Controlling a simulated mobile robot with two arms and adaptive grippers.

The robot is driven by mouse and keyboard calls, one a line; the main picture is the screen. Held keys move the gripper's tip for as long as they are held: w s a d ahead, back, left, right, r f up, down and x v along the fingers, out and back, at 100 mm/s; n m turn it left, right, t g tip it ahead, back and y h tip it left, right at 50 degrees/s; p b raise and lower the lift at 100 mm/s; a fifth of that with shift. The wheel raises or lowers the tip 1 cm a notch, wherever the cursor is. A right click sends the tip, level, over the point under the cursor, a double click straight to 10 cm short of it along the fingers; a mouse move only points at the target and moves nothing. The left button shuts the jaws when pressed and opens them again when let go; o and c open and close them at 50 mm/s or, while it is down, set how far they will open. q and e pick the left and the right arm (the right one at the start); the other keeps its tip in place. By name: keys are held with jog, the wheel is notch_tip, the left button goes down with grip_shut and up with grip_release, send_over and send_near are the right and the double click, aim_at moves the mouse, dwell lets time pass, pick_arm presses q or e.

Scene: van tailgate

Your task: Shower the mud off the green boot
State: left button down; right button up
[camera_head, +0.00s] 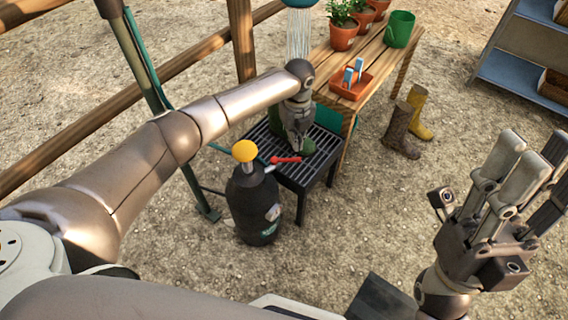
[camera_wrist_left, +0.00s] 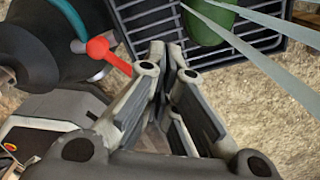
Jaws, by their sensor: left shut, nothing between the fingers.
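The green boot (camera_head: 308,146) stands on a black slatted grate stand (camera_head: 318,166), largely hidden behind my left gripper. Its smooth green toe (camera_wrist_left: 207,22) shows at the top of the left wrist view, with no clear mud on that part. A teal shower head (camera_head: 298,3) hangs above with pale water streams (camera_head: 298,35) falling from it. Streaks of water (camera_wrist_left: 255,55) cross the left wrist view. My left gripper (camera_head: 297,147) is shut and empty, just above the grate beside a red lever (camera_head: 286,160). My right gripper (camera_head: 527,165) is open and empty, away at the right.
A black tank (camera_head: 254,205) with a yellow knob (camera_head: 245,151) stands left of the grate. A wooden bench (camera_head: 357,62) holds pots, a green can (camera_head: 399,29) and an orange tray (camera_head: 352,86). Brown (camera_head: 399,132) and yellow boots (camera_head: 418,112) stand on open gravel.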

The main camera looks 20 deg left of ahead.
pick_arm(q)
jog(key=shift+f, duration=0.1)
jog(key=shift+f+b, duration=1.35)
jog(key=shift+f, duration=0.95)
jog(key=shift+r, duration=0.1)
